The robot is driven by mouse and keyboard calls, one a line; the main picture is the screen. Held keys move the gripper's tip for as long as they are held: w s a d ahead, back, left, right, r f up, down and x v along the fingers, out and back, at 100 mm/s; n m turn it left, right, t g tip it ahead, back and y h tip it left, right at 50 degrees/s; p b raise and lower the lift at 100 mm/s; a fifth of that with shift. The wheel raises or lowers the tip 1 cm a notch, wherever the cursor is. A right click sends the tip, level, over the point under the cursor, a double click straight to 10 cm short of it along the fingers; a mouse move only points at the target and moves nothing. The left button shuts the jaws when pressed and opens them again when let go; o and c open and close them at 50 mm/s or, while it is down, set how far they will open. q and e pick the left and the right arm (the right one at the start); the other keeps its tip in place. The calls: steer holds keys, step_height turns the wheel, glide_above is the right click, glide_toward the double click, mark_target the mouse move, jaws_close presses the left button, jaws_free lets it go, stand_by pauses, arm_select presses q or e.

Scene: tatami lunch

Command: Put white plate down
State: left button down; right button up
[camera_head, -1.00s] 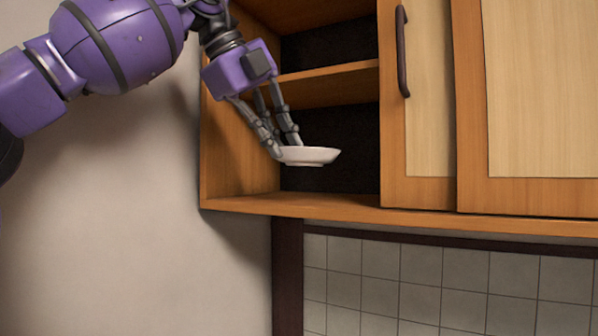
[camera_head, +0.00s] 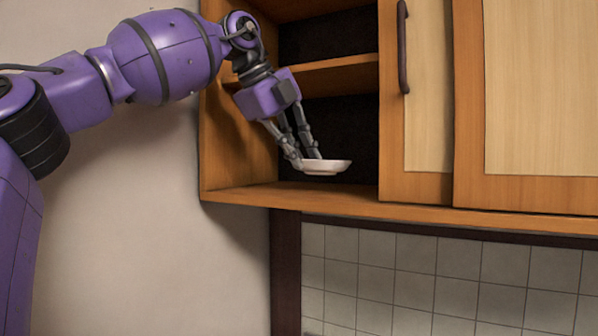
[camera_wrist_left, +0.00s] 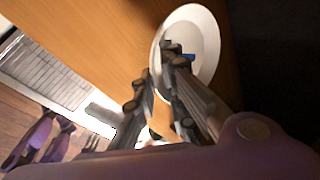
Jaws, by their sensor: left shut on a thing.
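The white plate (camera_head: 328,167) is small and shallow, and it hangs nearly level in the open lower compartment of the wooden cabinet (camera_head: 236,194). A dark gap shows between the plate and the compartment floor in the head view. My left gripper (camera_head: 307,160) is shut on the plate's left rim, with its fingers pointing down. In the left wrist view the plate (camera_wrist_left: 209,45) shows beyond the fingers (camera_wrist_left: 165,65), which overlap its near rim. A small blue mark (camera_wrist_left: 188,57) shows near the fingertips. My right gripper is not in view in the head view.
A shelf board (camera_head: 340,77) runs above the plate. A closed door with a dark handle (camera_head: 403,48) bounds the opening on the right. The cabinet's left side wall (camera_head: 232,150) is close to my gripper. Tiled wall (camera_head: 420,275) lies below.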

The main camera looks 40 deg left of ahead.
mark_target(312, 193)
arm_select(q)
step_height(312, 193, down, 3)
steer(key=shift+w+f+p, duration=0.15)
steer(key=shift+p, duration=0.2)
steer(key=shift+w+a+f, duration=0.1)
steer(key=shift+w+f, duration=0.15)
steer(key=c, duration=1.8)
jaws_free()
steer(key=v, duration=1.2)
